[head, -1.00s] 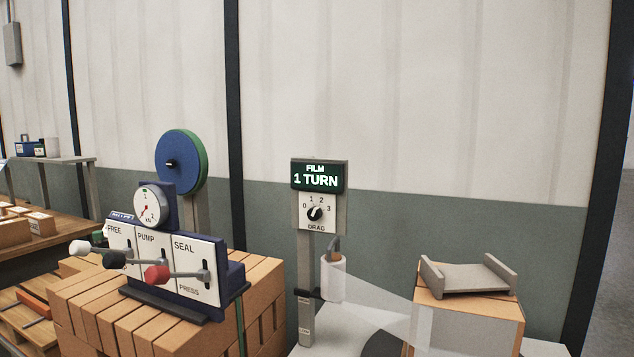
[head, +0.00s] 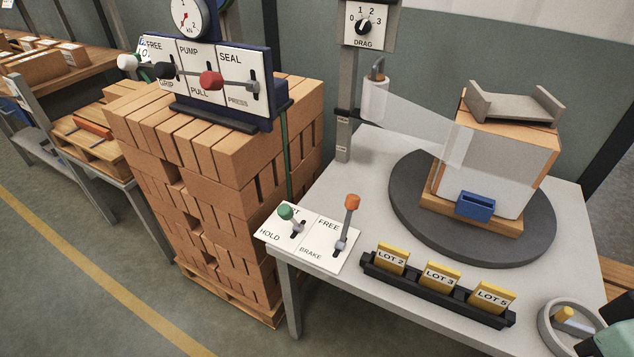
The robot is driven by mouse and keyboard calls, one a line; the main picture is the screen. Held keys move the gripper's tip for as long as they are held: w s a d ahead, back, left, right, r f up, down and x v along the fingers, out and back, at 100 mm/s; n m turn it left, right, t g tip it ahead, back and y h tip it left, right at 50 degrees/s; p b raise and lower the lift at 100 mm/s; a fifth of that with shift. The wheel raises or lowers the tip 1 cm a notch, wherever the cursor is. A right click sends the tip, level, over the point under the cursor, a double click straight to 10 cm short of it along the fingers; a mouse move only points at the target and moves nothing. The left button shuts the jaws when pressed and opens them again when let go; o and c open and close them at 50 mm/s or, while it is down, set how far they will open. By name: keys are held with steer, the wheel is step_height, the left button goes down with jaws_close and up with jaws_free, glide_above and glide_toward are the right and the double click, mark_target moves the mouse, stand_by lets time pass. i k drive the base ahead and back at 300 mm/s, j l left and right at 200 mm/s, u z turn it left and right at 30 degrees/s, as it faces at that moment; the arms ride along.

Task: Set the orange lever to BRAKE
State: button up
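The orange lever (head: 352,202) stands on a white panel (head: 323,262) at the near left corner of the grey table. Its grey shaft rises from a slot at the panel's right side. The label FREE is at the far end of this half and BRAKE at the near end. The orange knob points up and away, toward the FREE end. A lever with a green knob (head: 286,212) stands on the left half, by the label HOLD.
A round dark turntable (head: 405,195) carries a wrapped brick stack. A black rack (head: 440,292) with yellow lot cards lies right of the panel. A brick pallet (head: 232,305) stands left of the table.

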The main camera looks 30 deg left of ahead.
mark_target(351, 203)
steer(key=u, duration=1.1)
steer(key=i+j+u, duration=0.1)
steer(key=i, duration=0.3)
steer(key=i+j+u, duration=0.1)
steer(key=i, duration=0.3)
steer(key=j, duration=0.1)
